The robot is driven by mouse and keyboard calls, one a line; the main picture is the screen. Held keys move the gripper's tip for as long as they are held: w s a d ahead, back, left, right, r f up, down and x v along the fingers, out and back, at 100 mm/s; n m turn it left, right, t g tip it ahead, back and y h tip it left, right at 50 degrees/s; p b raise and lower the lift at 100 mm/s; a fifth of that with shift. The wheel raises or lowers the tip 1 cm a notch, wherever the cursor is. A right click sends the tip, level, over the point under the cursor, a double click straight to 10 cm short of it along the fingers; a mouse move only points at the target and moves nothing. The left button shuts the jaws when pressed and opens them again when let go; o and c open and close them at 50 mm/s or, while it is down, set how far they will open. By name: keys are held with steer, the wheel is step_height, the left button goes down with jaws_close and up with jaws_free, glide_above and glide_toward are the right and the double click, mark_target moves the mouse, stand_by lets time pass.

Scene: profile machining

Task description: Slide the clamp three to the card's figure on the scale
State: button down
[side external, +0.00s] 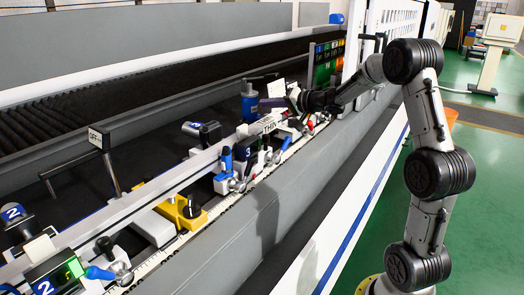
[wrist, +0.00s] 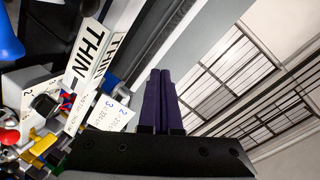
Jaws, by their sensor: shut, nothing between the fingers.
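Clamp three (side external: 247,154), a dark block with a blue-and-white 3 and a blue lever, sits on the rail left of and below my gripper. The pale scale strip (side external: 150,263) runs along the rail's front edge. A white card (wrist: 110,112) with handwritten-looking lines, a 2 and a 3 among them, shows in the wrist view; its figures are too small to read surely. My gripper (side external: 293,98) hangs above the rail's far part, apart from clamp three. Its purple fingers (wrist: 160,74) are together and empty.
Clamp two (side external: 48,282) with a green display is at the near left. A yellow block with a black knob (side external: 185,210) stands between the clamps. A THIN sign (wrist: 87,50) and a blue cylinder (side external: 249,104) crowd the area near my gripper. A bent bar (side external: 105,165) rises behind the rail.

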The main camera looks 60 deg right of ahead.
steer(key=s+a+r+m+t+y, duration=0.1)
steer(key=s+a+m+y, duration=0.1)
steer(key=s, duration=0.4)
steer(key=s+a+m+t+y, duration=0.1)
steer(key=s+y, duration=0.2)
steer(key=s, duration=0.3)
glide_toward(262, 155)
step_height(262, 155, up, 2)
steer(key=shift+a, duration=0.15)
steer(key=shift+w+f, duration=0.1)
steer(key=shift+w, duration=0.05)
steer(key=x, duration=0.9)
steer(key=shift+w, duration=0.4)
